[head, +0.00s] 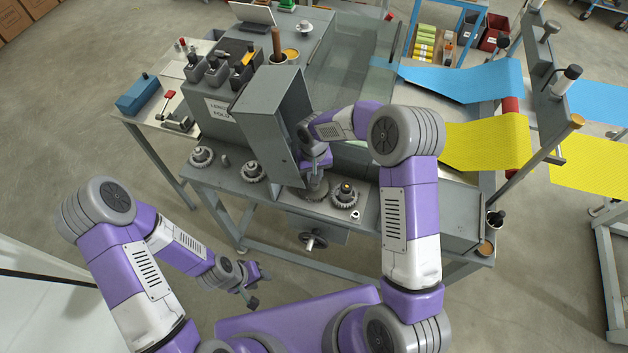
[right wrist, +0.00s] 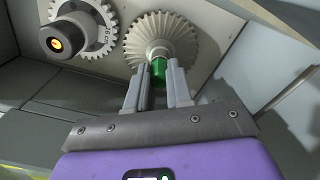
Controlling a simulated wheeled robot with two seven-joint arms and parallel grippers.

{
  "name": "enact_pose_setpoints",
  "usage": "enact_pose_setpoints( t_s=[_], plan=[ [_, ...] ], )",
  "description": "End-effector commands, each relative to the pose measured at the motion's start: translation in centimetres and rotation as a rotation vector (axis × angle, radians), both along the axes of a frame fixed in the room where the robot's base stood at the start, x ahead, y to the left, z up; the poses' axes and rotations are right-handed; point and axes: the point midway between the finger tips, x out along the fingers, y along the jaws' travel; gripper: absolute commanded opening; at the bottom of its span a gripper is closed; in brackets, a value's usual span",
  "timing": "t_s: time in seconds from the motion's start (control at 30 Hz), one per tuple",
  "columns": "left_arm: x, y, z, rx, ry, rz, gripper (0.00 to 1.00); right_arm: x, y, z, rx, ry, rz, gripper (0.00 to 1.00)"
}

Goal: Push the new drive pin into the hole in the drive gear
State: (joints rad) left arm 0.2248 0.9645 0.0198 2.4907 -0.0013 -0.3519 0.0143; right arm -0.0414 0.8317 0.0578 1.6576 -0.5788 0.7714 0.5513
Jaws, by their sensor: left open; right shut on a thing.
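The drive gear (right wrist: 165,38) is a grey bevel gear with many fine teeth, flat against a light plate in the right wrist view. The new drive pin (right wrist: 158,69) is green and sits between the fingertips of my right gripper (right wrist: 159,76), which is shut on it. The pin's far end is at the gear's centre; how deep it is in the hole I cannot tell. In the head view my right gripper (head: 318,184) is over the machine's front shelf and partly hides the gear. My left gripper (head: 258,287) is open and empty, low in front of the machine.
An open grey cabinet door (head: 270,118) stands just left of my right gripper. A handwheel (head: 312,241) sticks out below the shelf.

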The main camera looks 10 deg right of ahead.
Motion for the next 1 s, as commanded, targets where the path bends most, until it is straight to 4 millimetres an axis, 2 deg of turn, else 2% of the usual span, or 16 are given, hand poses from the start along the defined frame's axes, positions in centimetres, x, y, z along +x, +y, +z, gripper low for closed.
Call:
enact_pose_setpoints(
  t_s=[0.77, 0.8, 1.0],
  plan=[
    [0.00, 0.00, -0.30, 0.000, 0.000, 0.000, 0.43, -0.01, -0.02, -0.26, 0.000, 0.000, 0.000, 0.00],
    [0.00, 0.00, -0.30, 0.000, 0.000, 0.000, 0.43, -0.01, -0.03, -0.27, -0.001, 0.000, 0.000, 0.22],
    [0.00, 0.00, -0.27, 0.000, 0.000, 0.000, 0.43, -0.02, -0.03, -0.24, 0.000, 0.001, 0.000, 0.50]
  ],
)
